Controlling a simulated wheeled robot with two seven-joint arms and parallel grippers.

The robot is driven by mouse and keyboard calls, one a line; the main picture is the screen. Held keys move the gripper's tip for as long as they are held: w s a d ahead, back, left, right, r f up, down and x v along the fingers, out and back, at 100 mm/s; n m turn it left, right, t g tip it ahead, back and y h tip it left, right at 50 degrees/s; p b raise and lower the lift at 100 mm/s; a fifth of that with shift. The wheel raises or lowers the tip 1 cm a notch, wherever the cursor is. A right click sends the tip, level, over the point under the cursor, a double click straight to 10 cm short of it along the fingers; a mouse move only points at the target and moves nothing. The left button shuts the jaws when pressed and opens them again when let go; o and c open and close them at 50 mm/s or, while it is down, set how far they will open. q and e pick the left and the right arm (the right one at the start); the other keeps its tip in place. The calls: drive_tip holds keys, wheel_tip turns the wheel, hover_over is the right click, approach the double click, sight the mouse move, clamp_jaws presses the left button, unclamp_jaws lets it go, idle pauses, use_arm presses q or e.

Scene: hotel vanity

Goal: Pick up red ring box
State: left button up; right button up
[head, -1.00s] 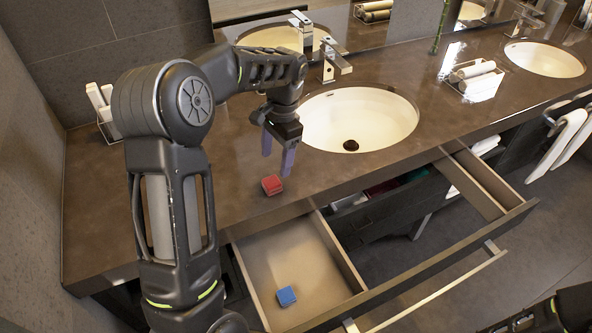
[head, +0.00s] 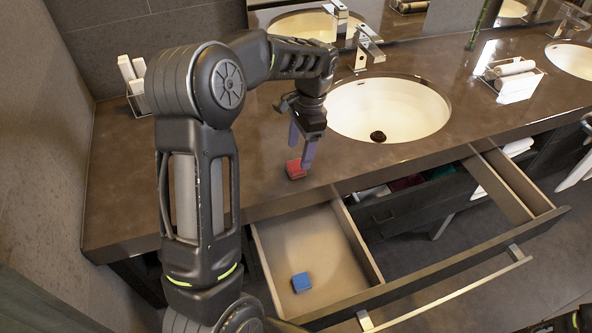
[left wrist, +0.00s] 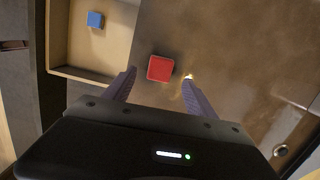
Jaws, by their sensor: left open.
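The red ring box (head: 295,169) sits on the brown counter near its front edge, left of the near sink. My left gripper (head: 301,160) is just above it, fingers pointing down, open and empty. In the left wrist view the red box (left wrist: 160,69) lies just beyond and between the spread fingertips of the left gripper (left wrist: 158,78). The fingers partly cover the box in the head view. Whether they touch it I cannot tell. My right gripper cannot be made out; only a dark part of my own body shows at the lower right of the head view.
A blue box (head: 301,282) lies in the open drawer (head: 262,249) below the counter. The near sink (head: 388,108) and its faucet (head: 366,48) are right of the gripper. A white holder (head: 134,84) stands at the back left. Counter left of the red box is clear.

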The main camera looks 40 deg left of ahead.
sight(296, 165)
use_arm(q)
drive_tip(key=f+b, duration=0.4)
drive_tip(key=f, duration=0.1)
drive_tip(key=shift+s+a+f+b, duration=0.15)
drive_tip(key=shift+s+a+b, duration=0.1)
drive_tip(key=shift+s+b, duration=0.1)
drive_tip(key=shift+c, duration=0.2)
clamp_jaws()
idle(0.7)
wheel_tip(296, 165, up, 10)
drive_tip(key=p, duration=0.8)
